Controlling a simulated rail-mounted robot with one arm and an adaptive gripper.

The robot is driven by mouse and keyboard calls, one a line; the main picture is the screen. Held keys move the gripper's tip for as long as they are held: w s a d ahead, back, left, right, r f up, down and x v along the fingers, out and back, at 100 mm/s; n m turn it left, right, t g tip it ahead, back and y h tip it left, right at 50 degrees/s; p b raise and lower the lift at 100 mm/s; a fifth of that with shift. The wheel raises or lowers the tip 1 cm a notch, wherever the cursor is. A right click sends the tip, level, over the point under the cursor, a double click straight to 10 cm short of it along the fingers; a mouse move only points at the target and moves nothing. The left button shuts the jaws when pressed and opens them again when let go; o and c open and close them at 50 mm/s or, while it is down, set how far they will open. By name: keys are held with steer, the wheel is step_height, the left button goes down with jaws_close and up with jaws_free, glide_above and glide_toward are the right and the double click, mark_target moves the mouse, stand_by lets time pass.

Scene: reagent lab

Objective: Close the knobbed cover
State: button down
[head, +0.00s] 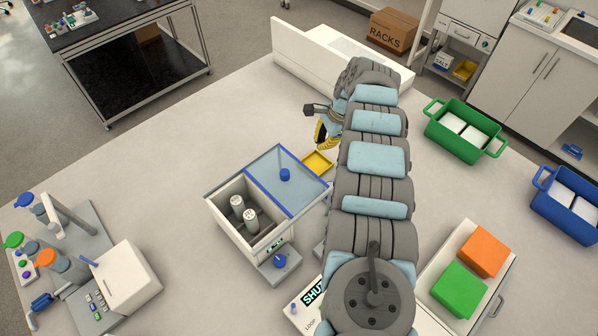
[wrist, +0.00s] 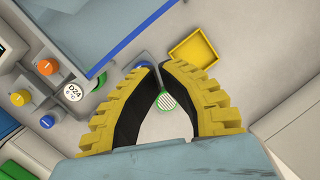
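The box (head: 262,228) stands on the table left of my arm in the head view. Its see-through blue cover (head: 290,205) with a blue knob (head: 285,174) lies over the right part. The left part is open, and two white-topped bottles (head: 243,209) stand in it. In the wrist view, a blue-edged clear panel (wrist: 75,30) fills the upper left. My gripper (head: 322,143) is above the table behind the box, apart from the knob.
A yellow tray (head: 318,163) lies close to the box's back right corner. A white device (head: 125,275) stands at left. Green (head: 465,130) and blue (head: 568,204) baskets are at right. The table left of and behind the box is clear.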

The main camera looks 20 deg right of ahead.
mark_target(295, 177)
steer(key=s+r+g+y, duration=0.1)
steer(key=s+r, duration=0.3)
steer(key=shift+m+y, duration=0.3)
steer(key=shift+m, duration=0.1)
steer(key=x, duration=0.3)
steer(key=p+x, duration=0.1)
steer(key=x, duration=0.6)
steer(key=shift+s+a+f, duration=0.15)
steer(key=shift+a+f, duration=0.05)
steer(key=shift+a, duration=0.3)
steer(key=shift+a+p, duration=0.15)
steer(key=shift+p, duration=0.25)
steer(key=shift+a+r+p, duration=0.15)
steer(key=shift+a+p, duration=0.4)
steer(key=shift+p, duration=0.25)
steer(key=shift+w+a+p, duration=0.15)
steer(key=shift+a+p, duration=0.15)
steer(key=shift+a, duration=0.3)
steer(key=shift+w+a+p, duration=0.15)
steer(key=shift+a+p, duration=0.15)
steer(key=shift+a, duration=0.35)
